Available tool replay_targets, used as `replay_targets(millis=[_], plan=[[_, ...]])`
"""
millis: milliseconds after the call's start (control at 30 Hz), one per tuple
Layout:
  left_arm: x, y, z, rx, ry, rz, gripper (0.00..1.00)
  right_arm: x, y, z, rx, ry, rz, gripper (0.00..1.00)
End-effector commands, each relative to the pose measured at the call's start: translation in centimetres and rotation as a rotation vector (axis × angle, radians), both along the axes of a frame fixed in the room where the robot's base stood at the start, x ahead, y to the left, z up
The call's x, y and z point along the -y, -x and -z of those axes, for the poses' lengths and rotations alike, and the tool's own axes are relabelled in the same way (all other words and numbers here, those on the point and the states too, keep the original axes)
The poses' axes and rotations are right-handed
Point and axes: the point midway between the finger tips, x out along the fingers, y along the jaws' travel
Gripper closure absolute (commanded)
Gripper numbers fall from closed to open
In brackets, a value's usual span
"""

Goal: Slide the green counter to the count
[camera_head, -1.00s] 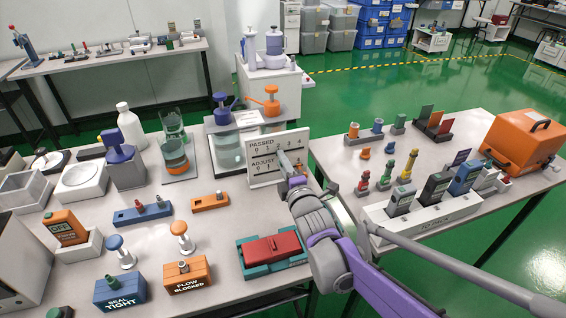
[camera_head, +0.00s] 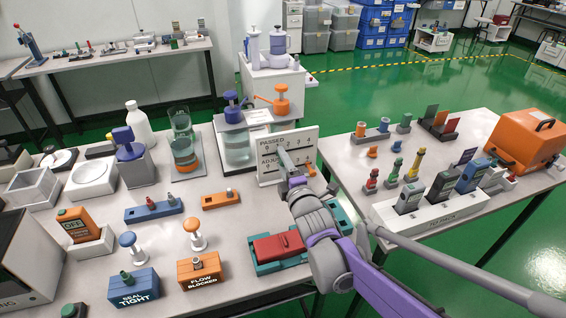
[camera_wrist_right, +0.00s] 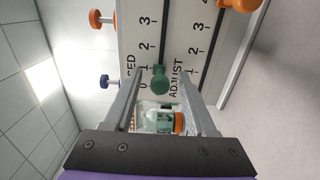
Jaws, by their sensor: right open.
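A white board (camera_head: 270,146) with number rows marked PASSED and ADJUST stands upright at the table's right edge. The green counter (camera_wrist_right: 160,79) is a round knob at the low-number end of the PASSED row, near 0 and 1 in the right wrist view. My right gripper (camera_head: 287,160) reaches the board's front. In the wrist view its open fingers (camera_wrist_right: 158,90) lie on either side of the green counter, with gaps showing. In the head view the gripper hides the counter. An orange counter (camera_wrist_right: 240,4) sits on the ADJUST row at higher numbers. My left gripper is out of view.
A glass tank (camera_head: 237,148) with blue and orange knobs stands left of the board. A teal tray (camera_head: 262,268) with a red block lies below my right arm. A side table (camera_head: 440,136) stands to the right.

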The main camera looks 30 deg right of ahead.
Motion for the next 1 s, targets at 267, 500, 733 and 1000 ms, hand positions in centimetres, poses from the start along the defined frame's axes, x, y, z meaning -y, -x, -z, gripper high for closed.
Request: replay_targets(millis=[267,500,733,1000], plan=[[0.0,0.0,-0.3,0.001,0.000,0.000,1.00,-0.3,1.2,-0.1,0.000,0.000,0.000,0.44],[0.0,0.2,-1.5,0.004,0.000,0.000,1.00,-1.4,5.9,-0.2,0.001,0.000,0.000,0.44],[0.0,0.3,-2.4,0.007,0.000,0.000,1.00,-2.2,9.5,-0.1,0.001,-0.001,0.000,0.44],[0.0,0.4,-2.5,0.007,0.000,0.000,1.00,-2.5,10.6,0.0,0.000,0.000,0.000,0.44]])
